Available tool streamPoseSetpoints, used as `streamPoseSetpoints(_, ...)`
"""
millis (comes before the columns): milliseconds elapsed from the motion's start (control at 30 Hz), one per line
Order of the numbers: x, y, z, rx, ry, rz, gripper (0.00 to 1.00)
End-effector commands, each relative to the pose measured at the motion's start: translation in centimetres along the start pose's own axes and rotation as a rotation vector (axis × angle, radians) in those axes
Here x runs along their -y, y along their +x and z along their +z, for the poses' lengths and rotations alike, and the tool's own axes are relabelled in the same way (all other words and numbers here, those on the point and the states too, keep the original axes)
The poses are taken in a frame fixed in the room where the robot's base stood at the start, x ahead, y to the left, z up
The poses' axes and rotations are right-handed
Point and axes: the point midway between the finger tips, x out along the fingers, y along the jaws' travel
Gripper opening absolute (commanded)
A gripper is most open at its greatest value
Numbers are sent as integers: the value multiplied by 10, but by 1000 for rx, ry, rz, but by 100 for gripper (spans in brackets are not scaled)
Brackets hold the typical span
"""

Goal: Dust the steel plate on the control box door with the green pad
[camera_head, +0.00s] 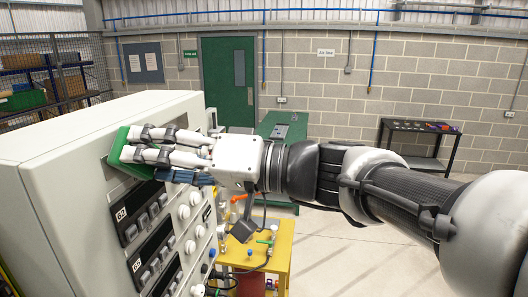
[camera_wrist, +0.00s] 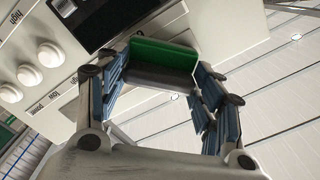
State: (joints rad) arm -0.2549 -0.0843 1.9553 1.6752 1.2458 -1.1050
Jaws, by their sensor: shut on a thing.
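My gripper (camera_head: 137,144) is shut on the green pad (camera_head: 121,153), in front of the upper part of the control box (camera_head: 75,160). In the wrist view the pad (camera_wrist: 165,54) sits between the two fingers, with a dark grey backing on the side nearer my palm. The pad is at the box's front face; I cannot tell whether it touches. I cannot make out the steel plate, and the pad and fingers cover part of the door.
Below the pad, the box face carries dark switch panels (camera_head: 146,252) and pale round knobs (camera_head: 190,246). A yellow table (camera_head: 282,252) with fittings stands close by. A green bench (camera_head: 292,128) and a dark table (camera_head: 417,160) are farther back. Open floor lies to the right.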

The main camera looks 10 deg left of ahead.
Motion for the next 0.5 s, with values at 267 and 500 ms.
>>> streamPoseSetpoints(267, -19, -1, -16, 0, 1, 1, 42)
streamPoseSetpoints(500, -25, -2, -24, -1, 1, 1, 42)
